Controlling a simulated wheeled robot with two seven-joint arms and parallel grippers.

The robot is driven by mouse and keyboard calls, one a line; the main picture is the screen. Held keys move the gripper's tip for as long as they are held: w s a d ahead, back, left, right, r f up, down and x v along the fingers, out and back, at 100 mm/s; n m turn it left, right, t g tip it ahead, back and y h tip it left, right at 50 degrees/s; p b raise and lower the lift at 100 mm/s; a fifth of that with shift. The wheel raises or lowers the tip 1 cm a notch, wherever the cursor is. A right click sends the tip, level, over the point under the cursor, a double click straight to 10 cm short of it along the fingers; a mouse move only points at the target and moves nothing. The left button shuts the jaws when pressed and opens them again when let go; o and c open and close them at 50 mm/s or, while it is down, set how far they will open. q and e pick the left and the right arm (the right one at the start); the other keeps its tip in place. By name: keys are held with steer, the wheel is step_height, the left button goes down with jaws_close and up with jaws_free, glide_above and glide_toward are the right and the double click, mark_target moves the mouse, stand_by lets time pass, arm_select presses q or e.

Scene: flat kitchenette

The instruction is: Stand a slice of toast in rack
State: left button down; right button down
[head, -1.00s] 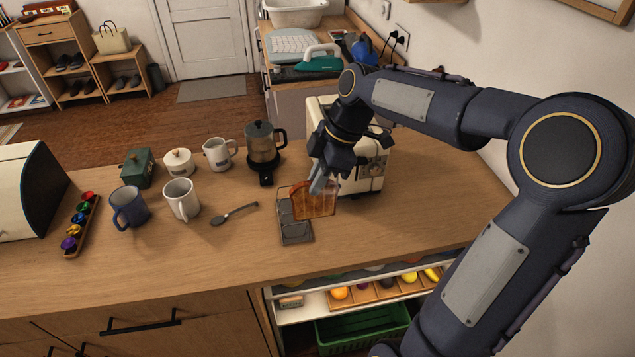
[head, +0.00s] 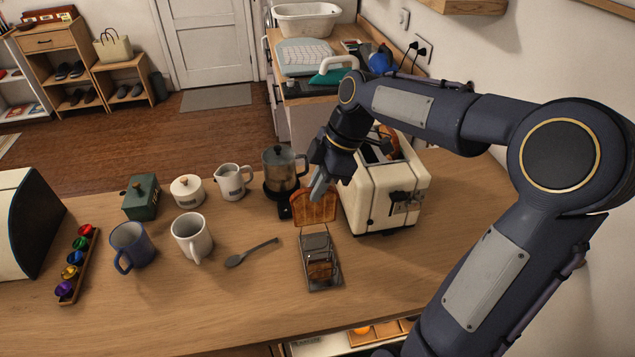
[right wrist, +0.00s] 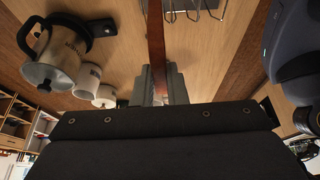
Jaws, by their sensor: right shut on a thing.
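My right gripper (head: 320,182) is shut on a browned slice of toast (head: 317,207), held upright above the far end of the rack. The metal wire rack (head: 333,284) stands on the counter, with a flat grey base. A brown patch shows low in the rack; I cannot tell if it is toast or a reflection. In the right wrist view, the slice (right wrist: 156,45) is seen edge-on between the fingers (right wrist: 160,88), and rack wires (right wrist: 195,12) show beside it, apart from it. My left gripper is not in view.
A cream toaster (head: 380,200) stands close right of the rack, with another slice (head: 389,140) at its top. A coffee pot (head: 284,168) is behind the rack. A spoon (head: 250,252), a white mug (head: 192,238) and a blue mug (head: 130,245) are left. The front counter is clear.

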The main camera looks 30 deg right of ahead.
mark_target(318, 222)
steer(key=shift+f+b, duration=2.05)
steer(key=shift+f, duration=0.75)
steer(key=c, duration=1.4)
jaws_free()
steer(key=shift+o, duration=0.2)
steer(key=shift+r, duration=0.1)
steer(key=shift+r+p, duration=3.1)
steer(key=shift+r, duration=0.9)
